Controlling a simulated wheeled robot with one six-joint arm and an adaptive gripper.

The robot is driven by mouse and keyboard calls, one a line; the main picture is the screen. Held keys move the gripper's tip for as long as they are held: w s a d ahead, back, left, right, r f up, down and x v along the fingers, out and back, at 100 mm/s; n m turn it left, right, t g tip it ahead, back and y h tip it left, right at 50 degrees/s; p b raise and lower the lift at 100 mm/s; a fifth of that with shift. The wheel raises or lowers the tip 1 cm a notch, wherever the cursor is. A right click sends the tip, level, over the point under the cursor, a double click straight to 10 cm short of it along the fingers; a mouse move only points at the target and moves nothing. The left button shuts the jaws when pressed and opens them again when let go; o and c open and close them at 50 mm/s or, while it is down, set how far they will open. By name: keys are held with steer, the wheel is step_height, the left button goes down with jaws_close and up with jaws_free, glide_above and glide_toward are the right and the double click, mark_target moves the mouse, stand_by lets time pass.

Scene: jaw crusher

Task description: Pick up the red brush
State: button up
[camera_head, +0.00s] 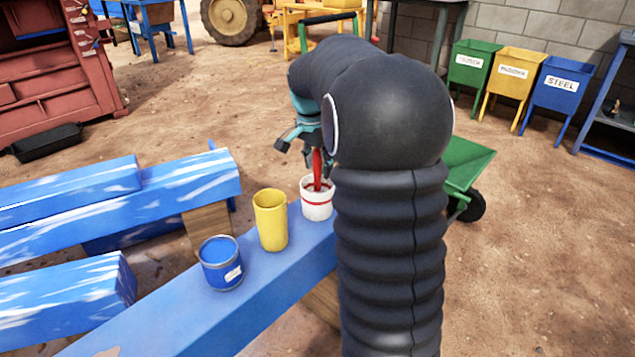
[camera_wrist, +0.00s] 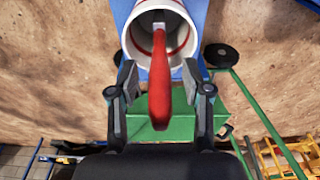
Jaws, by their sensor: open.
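The red brush (camera_head: 317,168) stands handle-up in a white cup with a red band (camera_head: 317,205) on the blue beam. In the wrist view the red handle (camera_wrist: 159,85) points toward the camera, with its lower end inside the white cup (camera_wrist: 132,50). My gripper (camera_wrist: 158,88) is open, with one finger on each side of the handle and a visible gap on both sides. In the head view my gripper (camera_head: 307,150) is at the cup, partly hidden by my black arm. The brush's bristles are hidden in the cup.
A yellow cup (camera_head: 270,220) and a blue cup (camera_head: 221,263) stand on the blue beam (camera_head: 190,318) left of the white cup. A green wheelbarrow (camera_head: 468,160) is behind my arm at right. Labelled bins (camera_head: 512,73) stand by the back wall.

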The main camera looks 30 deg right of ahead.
jaws_close()
steer(key=shift+r, duration=0.1)
